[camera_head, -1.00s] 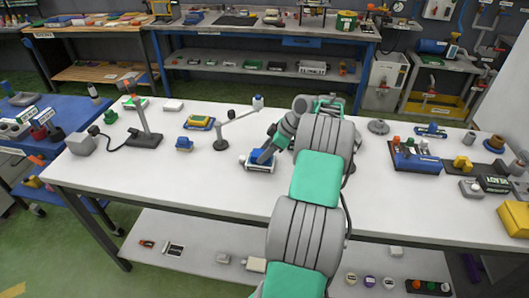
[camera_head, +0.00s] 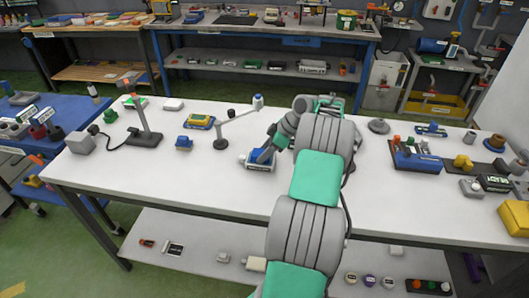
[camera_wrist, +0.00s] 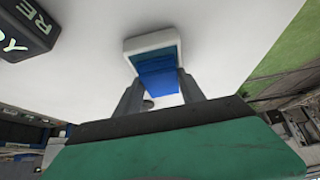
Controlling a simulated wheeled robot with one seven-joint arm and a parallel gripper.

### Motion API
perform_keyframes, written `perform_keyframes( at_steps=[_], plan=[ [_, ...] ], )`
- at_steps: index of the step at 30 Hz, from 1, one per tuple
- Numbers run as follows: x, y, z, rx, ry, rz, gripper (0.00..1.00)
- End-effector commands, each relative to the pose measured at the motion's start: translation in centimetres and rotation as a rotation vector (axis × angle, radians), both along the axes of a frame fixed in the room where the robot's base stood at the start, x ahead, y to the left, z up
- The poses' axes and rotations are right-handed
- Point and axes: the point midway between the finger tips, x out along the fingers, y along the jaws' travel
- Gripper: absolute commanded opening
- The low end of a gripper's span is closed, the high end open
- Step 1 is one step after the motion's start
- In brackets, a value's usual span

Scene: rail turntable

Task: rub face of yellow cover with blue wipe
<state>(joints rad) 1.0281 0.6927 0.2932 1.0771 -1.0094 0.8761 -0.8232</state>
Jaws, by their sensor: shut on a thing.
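My gripper (camera_head: 266,153) is at the middle of the white table, low over a white-rimmed tray (camera_wrist: 150,41) with blue inside. In the wrist view my two fingers (camera_wrist: 160,90) are shut on a blue piece, which I take as the blue wipe (camera_wrist: 158,84). The wipe is at the tray; I cannot tell whether it touches the tray floor. A yellow cover (camera_head: 200,118) on a blue base lies further left and back, apart from my gripper. Its face looks partly green; the detail is too small to tell.
A post with a thin arm (camera_head: 221,143) stands between tray and yellow cover. A small blue block (camera_head: 184,143) and a lamp-like stand (camera_head: 145,138) are further left. A blue fixture (camera_head: 415,158) and yellow parts are at right. The table front is clear.

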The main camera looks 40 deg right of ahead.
Motion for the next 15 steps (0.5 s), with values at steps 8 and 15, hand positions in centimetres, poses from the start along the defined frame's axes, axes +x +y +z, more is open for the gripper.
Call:
perform_keyframes(
  at_steps=[8,15],
  plan=[
    [0.0,0.0,3.0,-0.001,0.0,-0.001,0.14],
    [0.0,0.0,5.2,-0.001,-0.001,0.0,0.14]
  ],
)
